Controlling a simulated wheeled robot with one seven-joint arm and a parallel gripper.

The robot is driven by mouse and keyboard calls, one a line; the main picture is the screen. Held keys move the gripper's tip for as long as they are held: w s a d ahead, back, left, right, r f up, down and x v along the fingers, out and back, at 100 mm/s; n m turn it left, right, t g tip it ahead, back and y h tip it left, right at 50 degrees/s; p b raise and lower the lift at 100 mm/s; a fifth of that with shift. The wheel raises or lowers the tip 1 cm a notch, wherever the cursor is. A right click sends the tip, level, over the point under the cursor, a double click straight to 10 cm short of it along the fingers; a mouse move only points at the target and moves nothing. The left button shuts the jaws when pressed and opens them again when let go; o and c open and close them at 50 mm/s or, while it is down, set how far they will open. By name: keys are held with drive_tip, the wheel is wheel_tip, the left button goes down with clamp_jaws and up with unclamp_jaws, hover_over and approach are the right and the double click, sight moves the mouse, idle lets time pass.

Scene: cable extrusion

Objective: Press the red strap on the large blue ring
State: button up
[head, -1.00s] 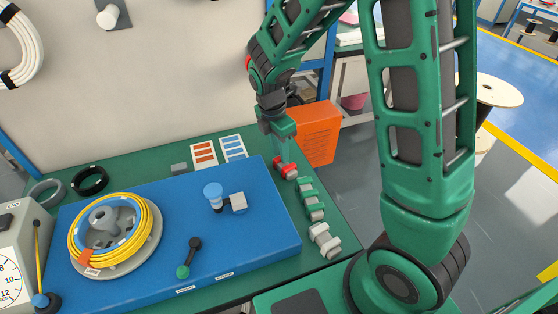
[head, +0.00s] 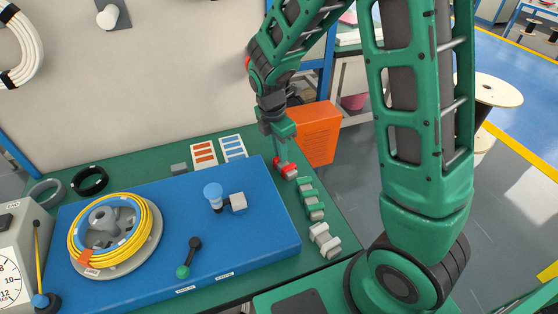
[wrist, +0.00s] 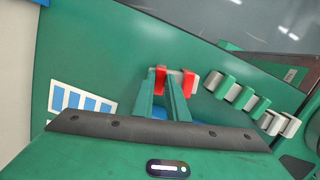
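The red strap (head: 285,167) is a small clip with two red ends and a grey middle, on the green table's right side. It also shows in the wrist view (wrist: 188,83). My gripper (head: 283,158) points down at it. In the wrist view my fingers (wrist: 162,77) stand close together, one on either side of the strap's left red end, and look shut on it. The contact itself is partly hidden.
Green straps (head: 309,196) and white straps (head: 324,239) line the table's right edge. The blue board (head: 140,282) carries a blue-capped post (head: 213,192) and a crank (head: 190,257). A dial box (head: 12,262) stands at far left. An orange bin (head: 318,130) is behind my gripper.

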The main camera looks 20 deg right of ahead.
wheel_tip(320, 180, up, 8)
idle(1.2)
drive_tip(key=shift+s, duration=0.1)
